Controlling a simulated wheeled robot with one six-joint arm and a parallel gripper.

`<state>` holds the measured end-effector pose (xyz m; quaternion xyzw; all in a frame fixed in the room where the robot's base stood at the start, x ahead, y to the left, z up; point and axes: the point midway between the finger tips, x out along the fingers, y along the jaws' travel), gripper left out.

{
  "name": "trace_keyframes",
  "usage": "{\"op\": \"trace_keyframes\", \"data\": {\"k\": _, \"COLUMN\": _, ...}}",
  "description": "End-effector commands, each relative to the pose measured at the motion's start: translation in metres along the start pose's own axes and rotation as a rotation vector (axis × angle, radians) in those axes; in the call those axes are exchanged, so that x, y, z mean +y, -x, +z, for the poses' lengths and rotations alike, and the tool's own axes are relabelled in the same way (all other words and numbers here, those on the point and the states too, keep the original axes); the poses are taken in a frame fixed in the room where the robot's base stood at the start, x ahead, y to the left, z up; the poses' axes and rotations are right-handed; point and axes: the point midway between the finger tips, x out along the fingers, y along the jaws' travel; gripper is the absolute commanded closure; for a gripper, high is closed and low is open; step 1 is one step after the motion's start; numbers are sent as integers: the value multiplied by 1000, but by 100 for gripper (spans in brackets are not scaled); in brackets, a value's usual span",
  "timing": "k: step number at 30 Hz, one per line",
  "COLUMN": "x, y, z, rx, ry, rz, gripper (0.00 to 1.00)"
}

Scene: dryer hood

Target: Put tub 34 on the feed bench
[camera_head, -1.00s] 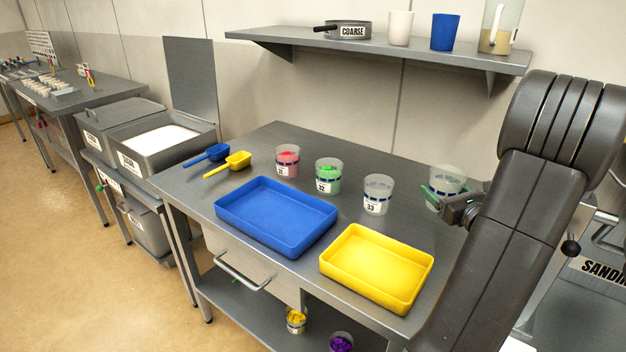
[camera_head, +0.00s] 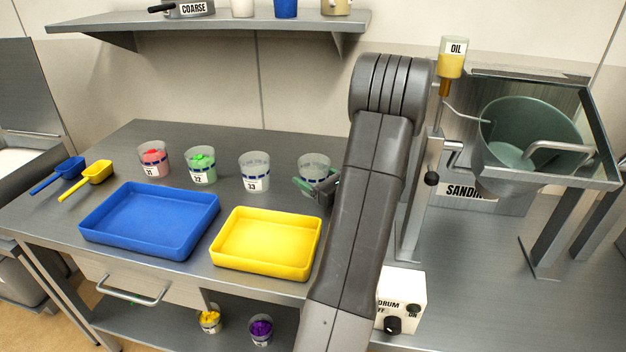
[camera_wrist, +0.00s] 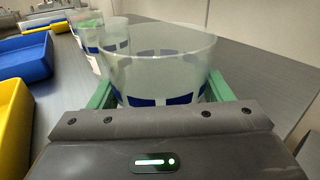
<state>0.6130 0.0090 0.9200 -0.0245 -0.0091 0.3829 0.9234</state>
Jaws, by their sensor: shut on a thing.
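A clear, empty-looking tub (camera_head: 313,166) with a blue band is at the right end of a row of tubs on the grey bench (camera_head: 270,135). My gripper (camera_head: 318,186) is shut on it, green fingers on either side. The held tub fills the middle of the wrist view (camera_wrist: 158,65), upright between the fingers (camera_wrist: 160,92). Its number label is not visible, so I cannot read whether it is 34. I cannot tell whether its base touches the bench top. Beside it stands tub 33 (camera_head: 255,172), clear and empty-looking.
Tub 32 (camera_head: 201,166) with green contents and tub 31 (camera_head: 154,160) with red stand further left. A blue tray (camera_head: 150,220) and a yellow tray (camera_head: 266,243) lie in front. Two scoops (camera_head: 85,180) are at left. A sanding drum (camera_head: 530,135) and switch box (camera_head: 400,300) are at right.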

Motion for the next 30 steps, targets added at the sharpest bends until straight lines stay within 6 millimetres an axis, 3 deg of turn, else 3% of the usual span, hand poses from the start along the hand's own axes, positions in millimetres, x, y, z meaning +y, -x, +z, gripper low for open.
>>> {"op": "trace_keyframes", "data": {"k": 3, "x": 0, "y": 0, "z": -10, "rx": -1, "ry": -1, "rz": -1, "gripper": 55}}
{"op": "trace_keyframes", "data": {"k": 13, "x": 1, "y": 0, "z": -14, "rx": -1, "ry": 0, "rz": -1, "gripper": 55}}
{"op": "trace_keyframes", "data": {"k": 14, "x": 1, "y": 0, "z": -14, "rx": -1, "ry": 0, "rz": -1, "gripper": 26}}
{"op": "trace_keyframes", "data": {"k": 17, "x": 1, "y": 0, "z": -13, "rx": -1, "ry": 0, "rz": -1, "gripper": 6}}
{"op": "trace_keyframes", "data": {"k": 30, "x": 0, "y": 0, "z": -8, "rx": -1, "ry": 0, "rz": -1, "gripper": 6}}
